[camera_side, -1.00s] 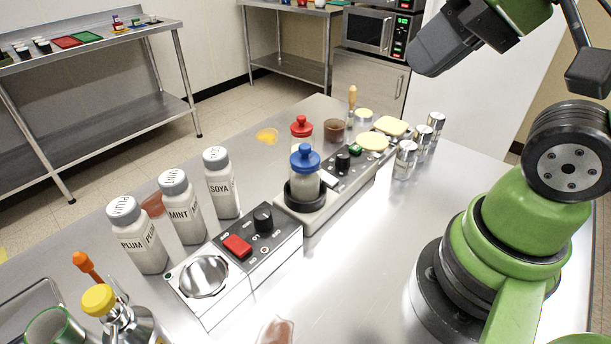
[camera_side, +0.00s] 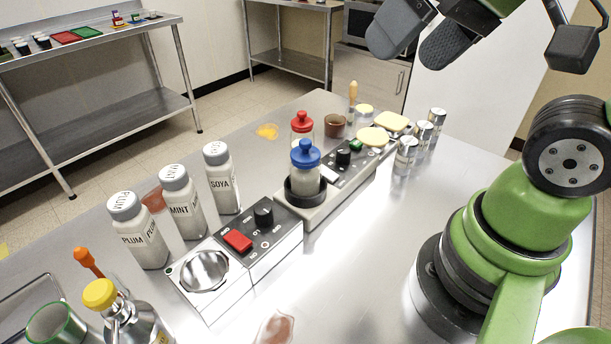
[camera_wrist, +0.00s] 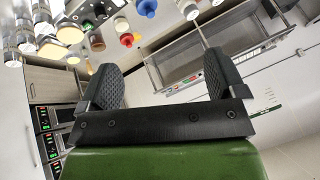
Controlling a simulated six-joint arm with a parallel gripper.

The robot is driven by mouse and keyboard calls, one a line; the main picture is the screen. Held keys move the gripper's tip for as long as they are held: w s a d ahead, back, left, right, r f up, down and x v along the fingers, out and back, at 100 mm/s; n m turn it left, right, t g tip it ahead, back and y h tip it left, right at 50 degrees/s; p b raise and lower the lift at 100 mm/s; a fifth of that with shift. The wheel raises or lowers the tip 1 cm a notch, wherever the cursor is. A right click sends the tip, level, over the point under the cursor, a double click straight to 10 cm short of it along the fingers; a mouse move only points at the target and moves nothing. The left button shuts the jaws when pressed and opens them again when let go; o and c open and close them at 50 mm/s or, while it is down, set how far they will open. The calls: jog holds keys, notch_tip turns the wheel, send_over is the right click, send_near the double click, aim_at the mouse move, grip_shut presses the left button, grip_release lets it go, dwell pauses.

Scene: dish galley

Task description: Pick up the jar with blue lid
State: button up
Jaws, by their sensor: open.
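The jar with blue lid (camera_side: 306,174) stands upright in the dark round holder of a grey device near the middle of the table. In the wrist view its blue lid (camera_wrist: 147,8) shows at the top edge. My gripper (camera_side: 405,45) is at the upper right in the side view, high above the table and well apart from the jar. Its two dark padded fingers are spread and empty, as the wrist view (camera_wrist: 160,85) also shows.
A red-lidded jar (camera_side: 302,128) stands just behind the blue-lidded one. Several white shakers (camera_side: 183,205) stand to the left. A control box (camera_side: 238,262) with a red switch sits in front. Metal tins (camera_side: 405,155) stand to the right.

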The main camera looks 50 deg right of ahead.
jog(key=w+f+n+g, duration=0.3)
jog(key=w, duration=0.4)
jog(key=n+g+h, duration=0.2)
jog(key=n+g, duration=0.1)
send_over(305, 140)
jog(key=s, duration=0.1)
jog(key=f, duration=0.8)
jog(key=shift+a+f, duration=0.3)
notch_tip(305, 140, down, 4)
jog(key=shift+r+g, duration=0.2)
jog(key=shift+g, duration=0.1)
jog(key=shift+w+d+f, duration=0.1)
jog(key=shift+w+f, duration=0.05)
jog(key=shift+f, duration=0.9)
jog(key=shift+w+d+f, duration=0.1)
jog(key=shift+f, duration=0.9)
jog(key=shift+w+d+f, duration=0.1)
jog(key=shift+w+f, duration=0.05)
jog(key=shift+f, duration=0.9)
jog(key=c, duration=1.3)
jog(key=shift+o, duration=0.2)
jog(key=shift+r, duration=0.2)
